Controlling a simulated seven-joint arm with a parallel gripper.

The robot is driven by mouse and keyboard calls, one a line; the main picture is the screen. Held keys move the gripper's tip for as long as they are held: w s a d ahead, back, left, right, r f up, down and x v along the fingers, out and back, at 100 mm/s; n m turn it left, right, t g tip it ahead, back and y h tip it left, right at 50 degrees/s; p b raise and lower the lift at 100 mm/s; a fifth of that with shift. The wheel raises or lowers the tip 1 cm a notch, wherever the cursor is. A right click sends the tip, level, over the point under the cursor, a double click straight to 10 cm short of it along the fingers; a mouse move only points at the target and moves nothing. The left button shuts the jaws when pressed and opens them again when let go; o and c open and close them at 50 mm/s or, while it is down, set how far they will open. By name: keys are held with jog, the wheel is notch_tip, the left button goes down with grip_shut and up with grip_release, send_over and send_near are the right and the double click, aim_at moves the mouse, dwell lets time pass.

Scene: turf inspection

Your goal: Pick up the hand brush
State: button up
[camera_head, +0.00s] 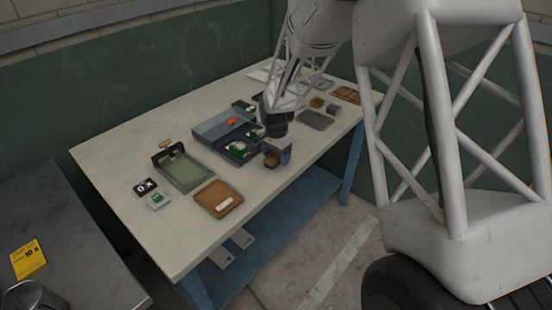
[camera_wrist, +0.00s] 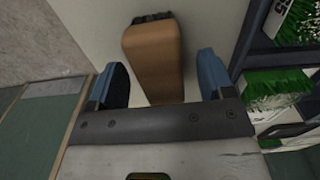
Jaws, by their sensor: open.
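The hand brush (camera_wrist: 152,55) has a brown wooden body with dark bristles at its far end. In the wrist view it lies on the pale table top, between the two blue fingers of my gripper (camera_wrist: 158,80). My gripper is open, with a visible gap between each finger and the brush. The near end of the brush is hidden behind the gripper's crossbar. In the head view my gripper (camera_head: 279,148) is low over the near edge of the table, and a small brown part of the brush (camera_head: 271,161) shows beside it.
A blue-grey compartment tray (camera_head: 212,130) with green turf pieces stands just left of my gripper; its edge shows close in the wrist view (camera_wrist: 247,35). A green-bottomed tray (camera_head: 182,172), a brown board (camera_head: 218,199) and small cards lie further left. A grey pad (camera_head: 316,120) lies right.

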jog(key=shift+f, duration=0.45)
jog(key=c, duration=1)
jog(key=shift+r, duration=0.2)
jog(key=shift+c, duration=0.2)
jog(key=shift+r, duration=0.55)
jog(key=shift+s+r, duration=0.15)
jog(key=shift+r, duration=0.45)
jog(key=shift+s+r, duration=0.15)
jog(key=shift+r, duration=0.4)
jog(key=s+d+r, duration=0.1)
jog(key=s+d, duration=0.1)
jog(key=s, duration=1.3)
jog(key=shift+d+r, duration=0.15)
jog(key=shift+d, duration=0.2)
